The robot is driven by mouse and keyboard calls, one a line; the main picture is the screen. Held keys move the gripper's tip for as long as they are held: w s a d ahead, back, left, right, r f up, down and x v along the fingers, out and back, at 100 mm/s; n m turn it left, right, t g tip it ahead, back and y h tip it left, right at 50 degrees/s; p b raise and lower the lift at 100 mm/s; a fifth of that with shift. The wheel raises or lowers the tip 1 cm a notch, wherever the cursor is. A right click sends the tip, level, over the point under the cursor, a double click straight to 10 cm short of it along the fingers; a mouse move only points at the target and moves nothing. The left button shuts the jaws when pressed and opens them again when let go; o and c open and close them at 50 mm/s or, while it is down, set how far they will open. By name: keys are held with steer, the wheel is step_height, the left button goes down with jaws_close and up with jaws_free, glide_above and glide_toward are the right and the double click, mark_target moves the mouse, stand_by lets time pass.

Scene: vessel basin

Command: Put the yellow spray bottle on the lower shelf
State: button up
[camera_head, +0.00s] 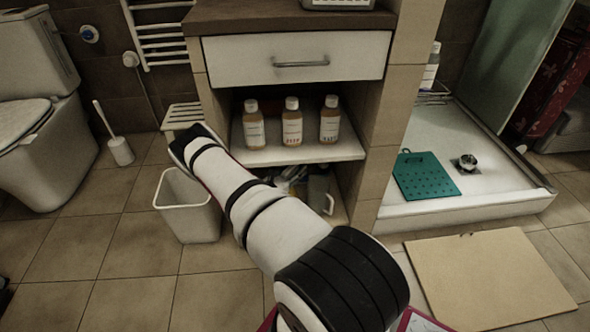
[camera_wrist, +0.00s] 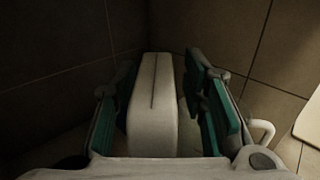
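I cannot make out a yellow spray bottle in either view. My gripper (camera_wrist: 158,75) has its two green-padded fingers apart. A white block-like thing with a seam (camera_wrist: 153,105) shows between them, with a gap on its right side; I cannot tell what it is or whether the left finger touches it. In the head view my gripper is mostly hidden by my wrist, left of the cabinet. The cabinet's lower shelf (camera_head: 337,212) is partly hidden by my arm. A grey container (camera_head: 318,190) and some pale items stand there.
Three labelled bottles (camera_head: 292,122) stand on the shelf above. A white slatted rack (camera_head: 182,115) and a white bin (camera_head: 187,215) are left of the cabinet. A toilet brush (camera_head: 120,150) stands farther left. A beige mat (camera_head: 487,280) lies at right.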

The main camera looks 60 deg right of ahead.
steer(key=shift+r, duration=0.2)
steer(key=a+p, duration=0.4)
steer(key=a, duration=0.8)
steer(key=shift+w, duration=0.35)
steer(key=shift+f, duration=0.1)
steer(key=shift+a, duration=0.1)
